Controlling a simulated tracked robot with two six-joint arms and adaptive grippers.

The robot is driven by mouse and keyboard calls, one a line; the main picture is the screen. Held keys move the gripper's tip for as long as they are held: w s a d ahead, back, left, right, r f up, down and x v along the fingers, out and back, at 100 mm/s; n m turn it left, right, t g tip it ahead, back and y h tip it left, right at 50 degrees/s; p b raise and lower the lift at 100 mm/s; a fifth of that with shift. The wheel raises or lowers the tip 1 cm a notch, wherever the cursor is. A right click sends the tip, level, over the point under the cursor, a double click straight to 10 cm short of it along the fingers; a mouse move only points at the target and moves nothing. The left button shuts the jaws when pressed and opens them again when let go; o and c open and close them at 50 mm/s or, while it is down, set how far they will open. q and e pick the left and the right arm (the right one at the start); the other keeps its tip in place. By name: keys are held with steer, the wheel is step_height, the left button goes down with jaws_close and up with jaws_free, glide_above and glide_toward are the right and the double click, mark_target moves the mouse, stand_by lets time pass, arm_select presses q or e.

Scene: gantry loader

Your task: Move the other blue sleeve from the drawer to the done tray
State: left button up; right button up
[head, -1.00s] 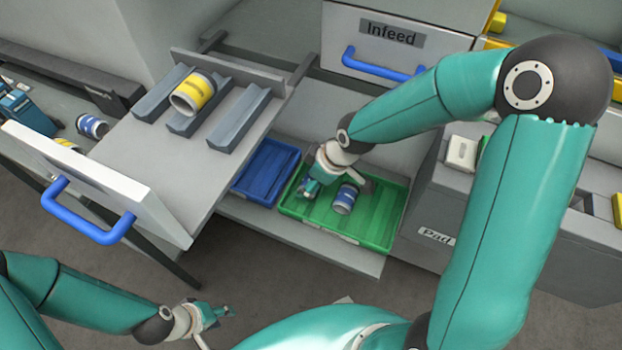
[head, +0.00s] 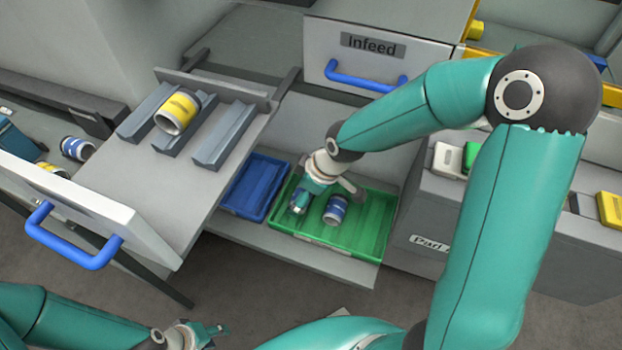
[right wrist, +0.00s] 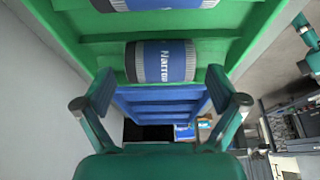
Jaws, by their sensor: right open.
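The open drawer (head: 215,185) has grey cradles on it and bears one yellow sleeve (head: 178,111); no blue sleeve shows on it. The green tray (head: 380,225) holds a blue sleeve (head: 335,209) lying on its side. My right gripper (head: 307,197) is low over the tray's left part, left of that sleeve. In the right wrist view, its jaws (right wrist: 160,85) are open, with a blue sleeve (right wrist: 160,62) lying in the tray just ahead of them. Another blue sleeve (right wrist: 160,3) is cut off at the top. My left gripper (head: 212,331) is low near the front, its jaws unclear.
A blue tray (head: 253,187) stands left of the green one. Another blue sleeve (head: 76,148) and a yellow one (head: 52,169) are at far left, beyond the drawer front (head: 90,210). The closed Infeed drawer (head: 375,60) is behind. A grey Pad unit (head: 430,215) borders the right.

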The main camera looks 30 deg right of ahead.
steer(key=v, duration=1)
steer(key=shift+s+d+r, duration=0.15)
steer(key=shift+r, duration=0.2)
